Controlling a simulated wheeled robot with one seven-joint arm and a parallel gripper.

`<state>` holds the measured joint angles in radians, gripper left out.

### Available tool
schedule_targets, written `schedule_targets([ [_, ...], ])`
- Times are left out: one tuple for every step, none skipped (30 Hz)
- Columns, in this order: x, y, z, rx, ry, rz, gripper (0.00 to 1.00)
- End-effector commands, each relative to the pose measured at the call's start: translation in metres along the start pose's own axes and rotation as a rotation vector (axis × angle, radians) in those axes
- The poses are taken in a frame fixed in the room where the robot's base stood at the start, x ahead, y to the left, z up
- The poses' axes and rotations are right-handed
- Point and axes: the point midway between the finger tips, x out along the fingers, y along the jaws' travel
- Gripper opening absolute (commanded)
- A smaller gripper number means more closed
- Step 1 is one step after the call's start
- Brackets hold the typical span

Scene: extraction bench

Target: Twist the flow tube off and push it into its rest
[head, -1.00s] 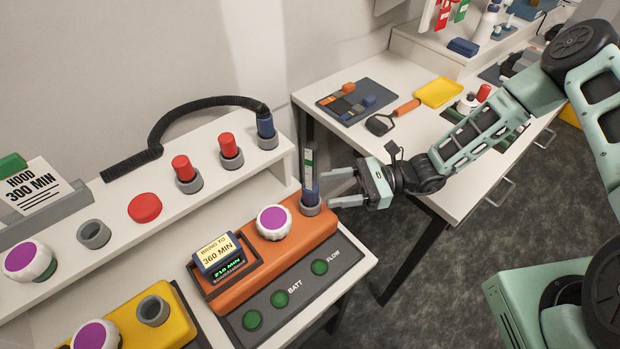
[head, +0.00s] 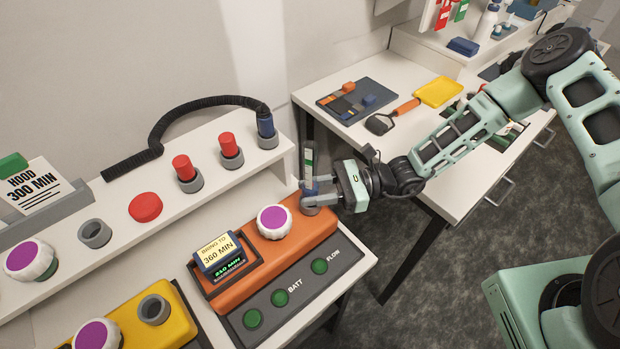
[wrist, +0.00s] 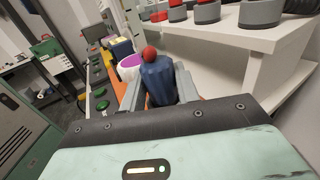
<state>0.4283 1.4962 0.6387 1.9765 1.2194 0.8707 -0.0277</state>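The flow tube (head: 308,160) stands upright on the right end of the orange pump (head: 310,230). It is a clear tube with a green and white label and a blue lower part, set in a grey collar. In the wrist view, the blue ribbed part (wrist: 157,84) with a red ball on top is between my fingers. My gripper (head: 314,191) is level with the tube's blue base, one finger on each side; whether the fingers press on it is not clear. The tube's rest may be an empty grey ring on the shelf (head: 94,234), but I cannot tell.
A purple-topped white knob (head: 274,222) stands just left of the tube. A display (head: 220,256) on the pump reads about 210 MIN under a card saying 360 MIN. Red-topped pegs (head: 230,147) and a black hose (head: 205,103) are on the shelf behind. A yellow pump (head: 125,322) is front left.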

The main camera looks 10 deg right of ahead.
Motion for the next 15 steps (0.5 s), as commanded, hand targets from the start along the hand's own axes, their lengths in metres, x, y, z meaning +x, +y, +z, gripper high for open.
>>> schedule_targets([
  [-0.0001, -0.0001, 0.0, 0.0, 0.0, 0.0, 0.02],
  [-0.0001, -0.0001, 0.0, 0.0, 0.0, 0.0, 0.02],
  [-0.0002, -0.0001, 0.0, 0.0, 0.0, 0.0, 0.02],
  [-0.0002, -0.0001, 0.0, 0.0, 0.0, 0.0, 0.02],
  [-0.0002, -0.0002, -0.0003, -0.001, 0.0, 0.002, 0.02],
  [-0.0001, -0.0006, -0.0014, -0.002, 0.0, 0.009, 0.02],
  [0.0, -0.001, -0.0026, -0.004, 0.0, 0.02, 0.02],
  [0.0001, -0.0013, -0.004, -0.005, -0.001, 0.037, 0.02],
  [0.0002, -0.0021, -0.0059, -0.008, 0.001, 0.066, 0.02],
  [0.0005, -0.0024, -0.0071, -0.009, 0.002, 0.093, 0.02],
  [0.0006, -0.0024, -0.0079, -0.009, 0.004, 0.123, 0.02],
  [0.0011, -0.0031, -0.0086, -0.011, 0.001, 0.166, 0.02],
  [0.0012, -0.0033, -0.0089, -0.011, 0.003, 0.198, 0.02],
  [0.0011, -0.0033, -0.0092, -0.01, 0.005, 0.231, 0.02],
  [0.0016, -0.0037, -0.0098, -0.011, 0.003, 0.277, 0.02],
])
